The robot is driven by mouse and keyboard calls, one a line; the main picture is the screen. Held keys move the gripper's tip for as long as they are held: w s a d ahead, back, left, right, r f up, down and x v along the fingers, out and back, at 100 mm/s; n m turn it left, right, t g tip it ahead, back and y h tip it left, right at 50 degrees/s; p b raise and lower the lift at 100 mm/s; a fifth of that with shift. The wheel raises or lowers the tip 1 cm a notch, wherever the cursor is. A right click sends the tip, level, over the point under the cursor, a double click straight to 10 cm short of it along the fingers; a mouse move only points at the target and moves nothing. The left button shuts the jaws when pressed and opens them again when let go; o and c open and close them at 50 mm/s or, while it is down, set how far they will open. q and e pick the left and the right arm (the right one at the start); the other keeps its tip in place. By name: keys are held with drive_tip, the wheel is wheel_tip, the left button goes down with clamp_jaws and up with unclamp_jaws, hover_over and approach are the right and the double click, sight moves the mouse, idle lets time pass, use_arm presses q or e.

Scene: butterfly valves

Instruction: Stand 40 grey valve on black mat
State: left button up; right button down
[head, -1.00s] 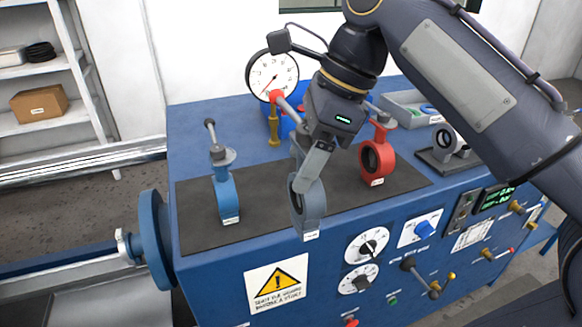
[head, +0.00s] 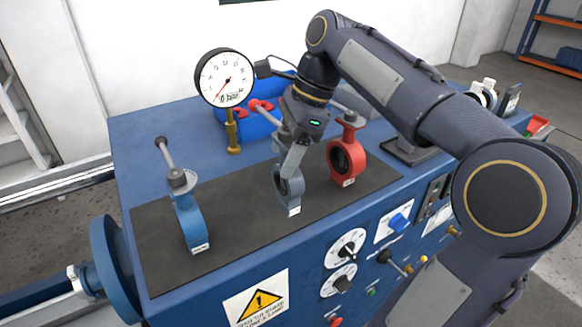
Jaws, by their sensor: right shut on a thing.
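The grey valve (head: 292,190) is upright at the middle of the black mat (head: 235,213), between a blue valve (head: 191,220) on the left and a red valve (head: 345,160) on the right. It has a small white tag at its bottom edge. My right gripper (head: 290,165) comes down from above and is shut on the grey valve's upper part. The fingers hide some of its neck. Whether its bottom touches the mat or hangs just above it, I cannot tell. My left gripper is not in view.
A round pressure gauge (head: 225,78) on a brass stem stands behind the mat. A blue bin (head: 252,122) is behind the grey valve. Dials and knobs cover the bench's front face. The mat is bare between the blue and grey valves.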

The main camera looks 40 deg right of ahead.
drive_tip(key=shift+w+d+f, duration=0.25)
drive_tip(key=shift+d+f, duration=0.25)
drive_tip(key=shift+f, duration=0.1)
drive_tip(key=shift+w+d+f, duration=0.25)
drive_tip(key=shift+d+f, duration=0.2)
drive_tip(key=shift+f, duration=0.15)
drive_tip(key=f, duration=0.3)
drive_tip(key=shift+w+d+f+p, duration=0.1)
drive_tip(key=shift+d+f+p, duration=0.1)
drive_tip(key=shift+f+p, duration=0.15)
drive_tip(key=shift+c, duration=1.4)
unclamp_jaws()
drive_tip(key=shift+f, duration=0.2)
